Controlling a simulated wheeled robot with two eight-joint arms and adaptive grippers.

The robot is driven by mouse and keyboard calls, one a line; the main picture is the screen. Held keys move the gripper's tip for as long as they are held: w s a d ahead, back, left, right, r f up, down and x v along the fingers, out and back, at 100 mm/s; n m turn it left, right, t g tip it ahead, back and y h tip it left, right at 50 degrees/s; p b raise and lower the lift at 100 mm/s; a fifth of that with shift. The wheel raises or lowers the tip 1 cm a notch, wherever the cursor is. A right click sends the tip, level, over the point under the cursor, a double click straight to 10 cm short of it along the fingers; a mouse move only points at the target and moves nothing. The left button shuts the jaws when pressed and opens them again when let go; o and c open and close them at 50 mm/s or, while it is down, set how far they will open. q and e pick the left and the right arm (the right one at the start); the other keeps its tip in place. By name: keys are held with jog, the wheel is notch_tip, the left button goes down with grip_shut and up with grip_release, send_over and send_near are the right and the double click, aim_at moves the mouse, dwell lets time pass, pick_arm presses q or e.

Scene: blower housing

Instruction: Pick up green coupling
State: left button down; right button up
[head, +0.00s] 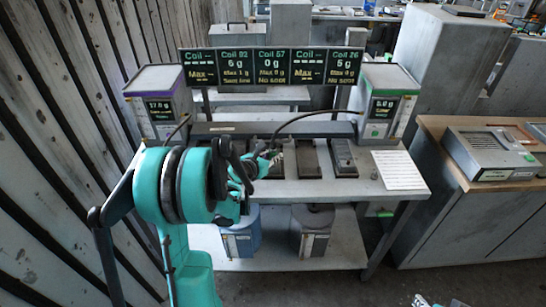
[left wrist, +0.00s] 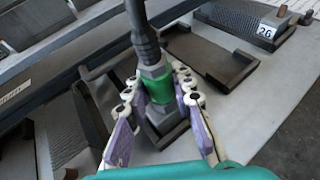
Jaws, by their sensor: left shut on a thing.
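The green coupling (left wrist: 158,88) is a short green collar with grey metal ends, at the end of a thick black hose (left wrist: 142,30) in the left wrist view. My left gripper (left wrist: 160,110) has its fingers on both sides of the coupling and is shut on it, just above a dark cradle on the bench. In the head view my left gripper (head: 262,162) reaches over the bench at the row of dark cradles, and my own arm hides part of it. The coupling is too small to make out clearly there.
Dark cradles (head: 308,160) line the bench (head: 374,186); one bears a label "26" (left wrist: 266,31). A white sheet (head: 398,170) lies at the right. Display boxes (head: 158,104) and (head: 388,102) flank a sign board (head: 272,67). Two canisters (head: 312,230) stand on the lower shelf.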

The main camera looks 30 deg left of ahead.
aim_at(272, 148)
pick_arm(q)
jog(key=shift+r, duration=0.55)
notch_tip(272, 148, up, 3)
jog(key=shift+p, duration=0.95)
jog(key=d+r+p, duration=0.3)
jog(key=d+r, duration=0.3)
jog(key=d, duration=0.5)
jog(key=shift+d+r, duration=0.3)
jog(key=shift+r, duration=0.05)
jog(key=shift+w+d, duration=0.1)
